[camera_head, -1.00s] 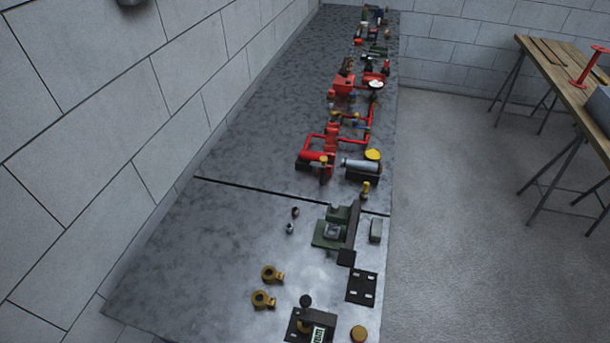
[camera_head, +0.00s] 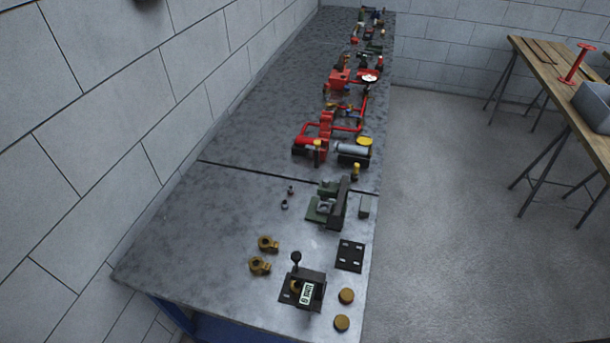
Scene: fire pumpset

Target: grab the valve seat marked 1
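No mark "1" is readable, so I cannot tell which part is the valve seat marked 1. Two brass ring-shaped parts with short lugs, one farther (camera_head: 268,244) and one nearer (camera_head: 260,265), lie on the near part of the grey bench (camera_head: 190,250). Two round brass discs, one (camera_head: 346,296) and another (camera_head: 342,322), lie near its right front corner. A black fixture (camera_head: 303,288) with an upright knobbed lever and a white label stands between the rings and discs; a brass piece shows at it. The label text is too small to read. Neither gripper is in view.
A black plate (camera_head: 350,255) and a green vise-like device (camera_head: 328,203) sit farther back. Red pipework (camera_head: 328,128) fills the bench beyond the dark seam. A block wall borders the left side. Open floor (camera_head: 440,220) lies right of the bench, before a wooden trestle table (camera_head: 545,70).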

